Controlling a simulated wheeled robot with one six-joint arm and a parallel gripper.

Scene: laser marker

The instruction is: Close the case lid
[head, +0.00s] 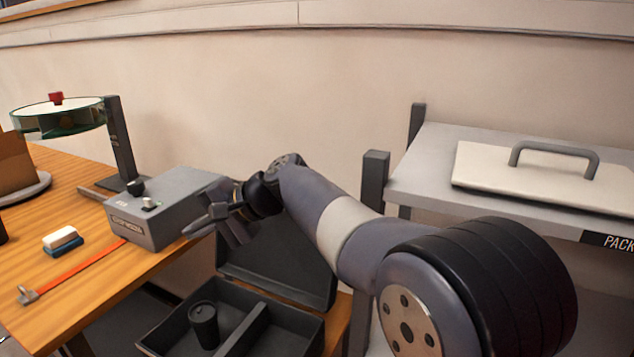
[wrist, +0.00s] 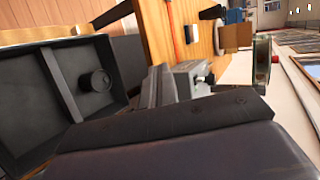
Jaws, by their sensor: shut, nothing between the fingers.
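The dark case (head: 170,340) stands open below the table's right side, with a divider inside and a black cup-like item (head: 204,325) in its left compartment. Its lid (head: 275,264) stands raised at the back, partly hidden behind my arm. My gripper (head: 198,222) is shut and empty, above the case and beside the grey box, near the lid's upper left. In the wrist view the case's inside (wrist: 55,95) shows at the left, with the cup-like item (wrist: 97,81). A dark edge crosses the wrist view's lower part; I cannot tell whether my gripper touches the lid.
A grey marker box (head: 165,208) with a post and a round green-rimmed disc (head: 60,117) stands on the wooden table (head: 100,262). A blue-white block (head: 62,240) and an orange strap (head: 85,267) lie there. A grey shelf (head: 420,180) with a handled white panel (head: 500,175) is at right.

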